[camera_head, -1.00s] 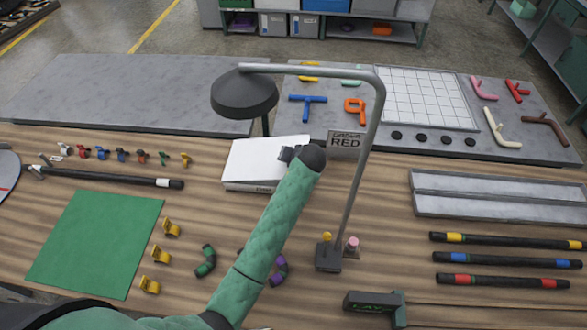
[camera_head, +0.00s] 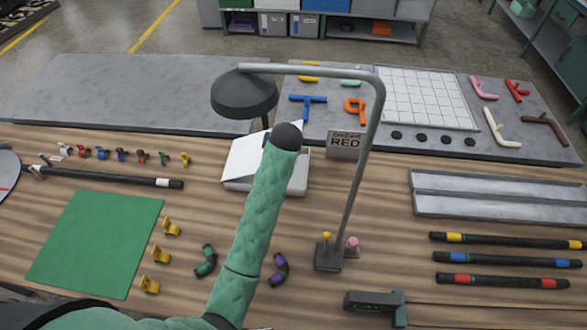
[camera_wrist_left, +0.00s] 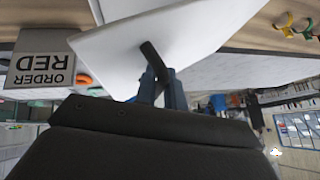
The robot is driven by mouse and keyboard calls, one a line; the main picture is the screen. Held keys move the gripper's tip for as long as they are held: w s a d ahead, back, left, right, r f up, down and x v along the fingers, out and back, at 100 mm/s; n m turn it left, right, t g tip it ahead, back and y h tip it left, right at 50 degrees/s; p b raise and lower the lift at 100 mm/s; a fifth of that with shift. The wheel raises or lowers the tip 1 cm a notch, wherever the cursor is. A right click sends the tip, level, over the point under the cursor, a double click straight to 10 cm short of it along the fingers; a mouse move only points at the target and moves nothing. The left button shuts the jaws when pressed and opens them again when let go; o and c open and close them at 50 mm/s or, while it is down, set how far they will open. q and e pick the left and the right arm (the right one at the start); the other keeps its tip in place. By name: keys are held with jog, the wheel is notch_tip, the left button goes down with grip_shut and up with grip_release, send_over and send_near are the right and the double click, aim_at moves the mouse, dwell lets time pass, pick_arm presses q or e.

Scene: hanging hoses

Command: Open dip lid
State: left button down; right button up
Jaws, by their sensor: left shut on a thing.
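The white dip box (camera_head: 298,180) stands mid-table, behind my left arm. Its white lid (camera_head: 244,152) is tilted up off the box. In the left wrist view the lid (camera_wrist_left: 185,40) is a slanted white plate with a dark handle (camera_wrist_left: 153,58). My left gripper (camera_wrist_left: 162,84) is shut on that handle. In the head view my green left forearm hides the gripper and much of the box, and the inside of the box cannot be made out. My right gripper is not in view.
A lamp on a bent grey pole (camera_head: 362,150) stands just right of the box, its dark shade (camera_head: 244,95) above and behind it. An "ORDER RED" sign (camera_head: 345,145) stands behind. A green mat (camera_head: 95,240) lies left; banded hoses (camera_head: 505,261) lie right.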

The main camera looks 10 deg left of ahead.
pick_arm(q)
jog(key=shift+a+r+h, duration=0.7)
jog(key=shift+a+r, duration=0.45)
jog(key=shift+r, duration=0.3)
jog(key=a+r+n+h, duration=0.1)
jog(key=a+r+h, duration=0.1)
jog(key=a, duration=0.6)
jog(key=a+r+n+h, duration=0.2)
jog(key=a+h, duration=0.3)
jog(key=a, duration=0.4)
jog(key=a+r+n+t+h, duration=0.1)
jog(key=a+r+h, duration=0.2)
jog(key=a, duration=0.6)
jog(key=shift+a+n+h, duration=0.15)
jog(key=shift+n+h, duration=0.25)
jog(key=shift+h, duration=0.2)
dwell(0.6)
jog(key=c, duration=0.6)
grip_release()
jog(key=v, duration=0.7)
dwell(0.4)
